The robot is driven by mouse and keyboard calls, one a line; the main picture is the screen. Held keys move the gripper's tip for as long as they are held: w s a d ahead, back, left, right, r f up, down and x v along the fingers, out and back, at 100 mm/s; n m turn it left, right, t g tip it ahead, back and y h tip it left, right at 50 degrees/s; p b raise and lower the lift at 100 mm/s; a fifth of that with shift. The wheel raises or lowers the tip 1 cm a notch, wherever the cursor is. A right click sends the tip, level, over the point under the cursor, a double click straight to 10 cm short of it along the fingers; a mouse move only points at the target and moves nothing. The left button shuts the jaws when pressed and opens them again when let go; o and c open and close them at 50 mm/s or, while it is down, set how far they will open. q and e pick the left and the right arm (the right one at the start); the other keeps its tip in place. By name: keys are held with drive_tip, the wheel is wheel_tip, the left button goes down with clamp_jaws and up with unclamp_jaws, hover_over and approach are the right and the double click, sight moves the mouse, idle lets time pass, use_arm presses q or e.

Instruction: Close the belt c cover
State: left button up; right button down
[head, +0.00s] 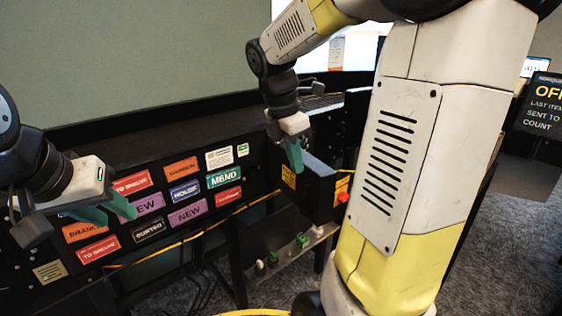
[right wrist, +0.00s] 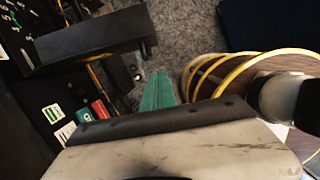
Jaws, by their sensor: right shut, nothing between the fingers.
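I cannot pick out a cover marked belt c in either view. A black box (head: 318,189) with a yellow label stands at the right end of the labelled panel; I cannot tell whether it has a lid. My right gripper (head: 296,168) is shut and empty, its teal fingers pointing down above and beside this box. The teal fingers also show in the right wrist view (right wrist: 157,90), over the floor. My left gripper (head: 120,212) is at the left, in front of the labelled panel; its fingers overlap in view, so its opening is unclear.
The black panel (head: 118,240) carries several coloured labels, such as a teal one (head: 224,177). A red button (head: 343,197) is on the box's right side. A low grey shelf (head: 284,260) with small fittings lies below. A dark sign (head: 541,103) stands at the right.

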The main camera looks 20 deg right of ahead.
sight(315, 180)
drive_tip(key=shift+w+d+f, duration=0.2)
drive_tip(key=shift+d+f, duration=0.75)
drive_tip(key=shift+f, duration=0.2)
drive_tip(key=shift+w+d+f, duration=0.15)
drive_tip(key=shift+d+f, duration=0.8)
drive_tip(key=shift+f, duration=0.25)
drive_tip(key=shift+w+d+f, duration=0.2)
drive_tip(key=shift+d+f, duration=0.75)
drive_tip(key=shift+f, duration=0.2)
drive_tip(key=shift+d, duration=0.1)
